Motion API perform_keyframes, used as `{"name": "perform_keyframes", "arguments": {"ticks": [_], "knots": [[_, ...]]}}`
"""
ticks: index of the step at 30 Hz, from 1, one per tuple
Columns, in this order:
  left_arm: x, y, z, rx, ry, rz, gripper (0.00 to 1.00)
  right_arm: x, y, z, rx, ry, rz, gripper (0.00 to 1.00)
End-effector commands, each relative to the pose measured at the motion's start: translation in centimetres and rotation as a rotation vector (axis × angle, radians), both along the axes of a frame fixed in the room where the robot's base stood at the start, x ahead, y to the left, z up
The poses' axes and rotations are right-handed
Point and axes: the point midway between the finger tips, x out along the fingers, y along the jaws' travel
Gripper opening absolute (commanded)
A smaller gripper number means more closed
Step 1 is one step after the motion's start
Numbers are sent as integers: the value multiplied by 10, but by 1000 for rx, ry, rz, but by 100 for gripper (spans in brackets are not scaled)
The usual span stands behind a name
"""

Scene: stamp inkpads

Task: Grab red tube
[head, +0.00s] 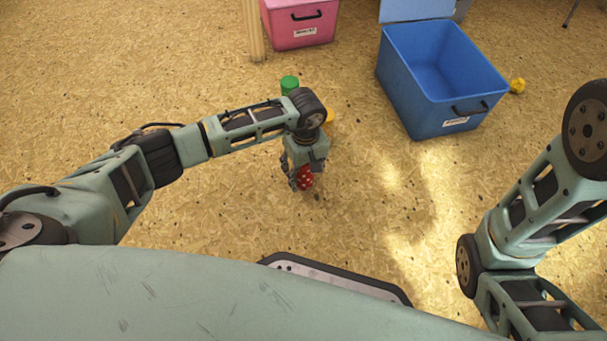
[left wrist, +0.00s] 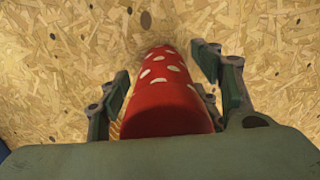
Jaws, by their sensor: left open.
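The red tube (head: 305,178) with white spots stands on the chipboard floor, partly hidden by my left gripper in the head view. It also shows in the left wrist view (left wrist: 163,100), between the two fingers. My left gripper (head: 302,182) points down over it, with one finger on each side. In the left wrist view the fingers of my left gripper (left wrist: 166,88) are apart, with a gap visible on the right side of the tube. The lower end of the tube in that view is hidden by my gripper body. My right gripper is out of view.
A green object (head: 289,84) and a mostly hidden yellow object (head: 329,116) are behind my left wrist. An open blue bin (head: 420,99) stands at the back right, with a small yellow object (head: 517,85) beside it. A pink bin (head: 300,38) stands at the back.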

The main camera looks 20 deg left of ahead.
Motion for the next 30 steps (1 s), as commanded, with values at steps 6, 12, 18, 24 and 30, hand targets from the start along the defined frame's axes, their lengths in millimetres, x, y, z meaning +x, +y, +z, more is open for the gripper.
{"name": "perform_keyframes", "arguments": {"ticks": [6,12,18,24,30], "knots": [[1,0,-4,0,-1,0,58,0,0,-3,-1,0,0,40],[0,0,-4,0,-1,0,47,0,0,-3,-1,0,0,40],[0,0,-4,0,-1,0,29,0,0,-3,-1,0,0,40],[0,0,-4,-1,-1,0,12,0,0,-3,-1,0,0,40],[1,0,-4,0,-1,0,9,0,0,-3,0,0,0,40]]}}
